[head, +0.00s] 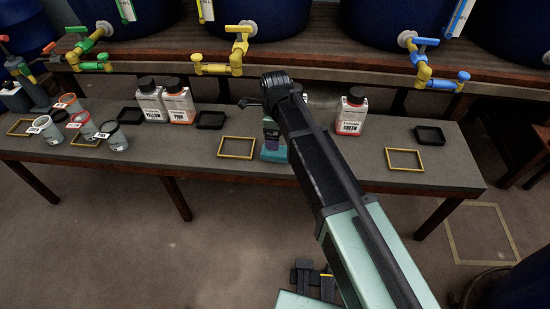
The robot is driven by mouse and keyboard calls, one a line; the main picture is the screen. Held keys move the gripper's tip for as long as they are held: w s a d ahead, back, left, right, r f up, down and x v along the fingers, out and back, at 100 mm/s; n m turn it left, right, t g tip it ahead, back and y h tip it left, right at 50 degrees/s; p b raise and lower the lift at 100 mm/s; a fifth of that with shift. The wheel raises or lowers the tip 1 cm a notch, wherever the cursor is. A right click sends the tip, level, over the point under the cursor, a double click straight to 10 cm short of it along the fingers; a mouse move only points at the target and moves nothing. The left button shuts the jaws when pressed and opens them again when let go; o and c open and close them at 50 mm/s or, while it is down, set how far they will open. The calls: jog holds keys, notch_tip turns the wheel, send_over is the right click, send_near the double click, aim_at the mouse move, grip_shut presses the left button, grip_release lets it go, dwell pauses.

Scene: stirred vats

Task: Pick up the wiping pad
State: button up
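A teal block-like thing (272,153) with a greyish upper part stands on the grey bench, right of the middle yellow frame. My arm hides its right side. It may be the wiping pad, but I cannot tell for sure. No other pad is clear in view. My arm reaches up from the lower right across the bench. The dark end of my arm shows above and behind the teal thing, with a small dark prong (249,102) pointing left, perhaps part of my gripper. The fingers are not clear, so I cannot tell whether they are open or shut, or holding anything.
White bottles (351,112) with coloured labels, several cups (113,137), black trays (429,135) and yellow frames (405,159) stand on the bench (330,172). Blue vats with taps (240,50) line the shelf behind.

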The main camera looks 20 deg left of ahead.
notch_tip(320, 180, down, 9)
jog(key=b, duration=0.7)
jog(key=shift+d, duration=0.1)
jog(key=shift+r, duration=0.3)
jog(key=c, duration=1)
notch_tip(320, 180, up, 20)
jog(key=p, duration=2)
